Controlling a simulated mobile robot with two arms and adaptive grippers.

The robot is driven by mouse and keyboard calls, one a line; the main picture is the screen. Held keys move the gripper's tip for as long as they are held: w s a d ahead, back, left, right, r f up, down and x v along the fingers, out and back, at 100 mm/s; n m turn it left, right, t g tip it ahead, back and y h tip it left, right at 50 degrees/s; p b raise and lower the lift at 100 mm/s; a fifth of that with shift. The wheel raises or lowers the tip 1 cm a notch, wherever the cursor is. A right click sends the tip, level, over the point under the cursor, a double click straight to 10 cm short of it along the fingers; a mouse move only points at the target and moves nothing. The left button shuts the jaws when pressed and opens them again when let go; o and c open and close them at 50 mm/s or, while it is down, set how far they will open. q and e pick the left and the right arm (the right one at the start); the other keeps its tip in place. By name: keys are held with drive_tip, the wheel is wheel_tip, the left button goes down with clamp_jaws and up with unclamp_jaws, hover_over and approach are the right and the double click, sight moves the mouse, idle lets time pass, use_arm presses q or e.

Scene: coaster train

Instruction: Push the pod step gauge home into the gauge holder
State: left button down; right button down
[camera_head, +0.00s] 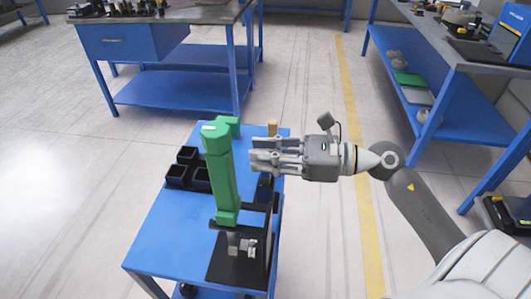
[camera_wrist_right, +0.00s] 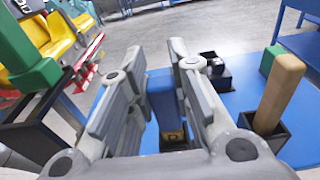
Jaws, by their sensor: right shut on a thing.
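My right gripper (camera_head: 254,155) reaches in from the right over the blue cart, and its fingers are shut on a blue upright block, which I take to be the pod step gauge. In the right wrist view the blue gauge (camera_wrist_right: 162,98) stands between the fingers (camera_wrist_right: 160,75), with a small yellow mark low on it. Its lower end meets a dark holder (camera_wrist_right: 176,146), mostly hidden by the gripper; I cannot tell how deep it sits. My left gripper is not in view.
A tall green piece (camera_head: 222,175) stands on a black base (camera_head: 228,270) close left of the gripper. A tan block (camera_wrist_right: 277,95) stands in a black socket (camera_wrist_right: 262,138). Several black open boxes (camera_head: 177,174) sit on the cart (camera_head: 160,235). The cart's front left is clear.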

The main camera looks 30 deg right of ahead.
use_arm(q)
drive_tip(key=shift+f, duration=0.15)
use_arm(e)
drive_tip(key=shift+f, duration=0.1)
drive_tip(key=c, duration=1.2)
unclamp_jaws()
drive_tip(key=shift+c, duration=0.2)
drive_tip(key=o, duration=0.8)
